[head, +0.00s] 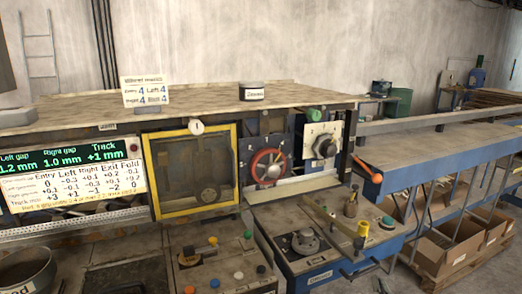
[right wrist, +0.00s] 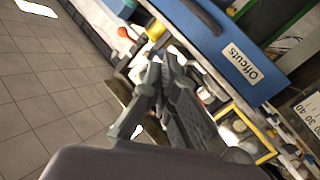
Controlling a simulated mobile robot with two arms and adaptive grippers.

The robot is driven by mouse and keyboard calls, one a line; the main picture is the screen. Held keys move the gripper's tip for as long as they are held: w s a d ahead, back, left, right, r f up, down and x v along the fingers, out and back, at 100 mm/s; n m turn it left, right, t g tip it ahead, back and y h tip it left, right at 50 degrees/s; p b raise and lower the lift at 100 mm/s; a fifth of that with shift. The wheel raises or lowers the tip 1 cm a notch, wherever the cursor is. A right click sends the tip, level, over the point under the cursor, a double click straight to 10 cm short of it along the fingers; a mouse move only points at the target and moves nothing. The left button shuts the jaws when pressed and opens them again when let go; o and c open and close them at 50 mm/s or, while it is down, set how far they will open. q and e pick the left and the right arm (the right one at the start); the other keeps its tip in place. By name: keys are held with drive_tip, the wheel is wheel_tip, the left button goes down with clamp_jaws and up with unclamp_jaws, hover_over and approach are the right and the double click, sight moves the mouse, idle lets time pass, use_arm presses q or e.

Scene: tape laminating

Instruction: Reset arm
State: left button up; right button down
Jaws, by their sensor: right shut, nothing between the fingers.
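My right gripper (right wrist: 163,72) shows in the right wrist view, with its dark fingers brought together and nothing between them. It hangs in the air, apart from the blue bin labelled Offcuts (right wrist: 240,55) beyond it. In the head view my right gripper cannot be made out clearly; only a small dark shape shows at the bottom edge. My left gripper is in neither view. The laminating machine stands ahead in the head view, with a yellow-framed window (head: 194,170), a red handwheel (head: 267,167) and a dark round knob on a pale plate (head: 324,146).
A readout board (head: 70,175) stands left of the window. Button panels (head: 222,272) and a blue control box (head: 318,272) jut out in front. An orange-tipped lever (head: 368,172) sticks out at right. A long blue table (head: 440,150) and cardboard boxes (head: 445,250) stand beyond.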

drive_tip(key=s+f+m+g, duration=0.2)
drive_tip(key=s+f+g, duration=0.6)
drive_tip(key=s+f, duration=0.5)
drive_tip(key=s+a+f+g+y, duration=0.1)
drive_tip(key=s+a+f+g, duration=0.25)
drive_tip(key=s, duration=0.25)
drive_tip(key=s+a+f+g+y, duration=0.2)
drive_tip(key=s+f, duration=0.3)
drive_tip(key=s, duration=0.1)
wheel_tip(320, 180, down, 28)
drive_tip(key=s+g+b, duration=0.1)
drive_tip(key=g+b, duration=0.1)
drive_tip(key=s+d+f, duration=0.1)
drive_tip(key=s+f, duration=0.7)
drive_tip(key=s+d+f, duration=0.2)
drive_tip(key=s+f, duration=0.6)
drive_tip(key=f, duration=0.1)
drive_tip(key=shift+s+d+n+g+h+b, duration=0.3)
drive_tip(key=shift+s+g+b, duration=0.05)
drive_tip(key=shift+b, duration=0.05)
drive_tip(key=shift+f, duration=0.1)
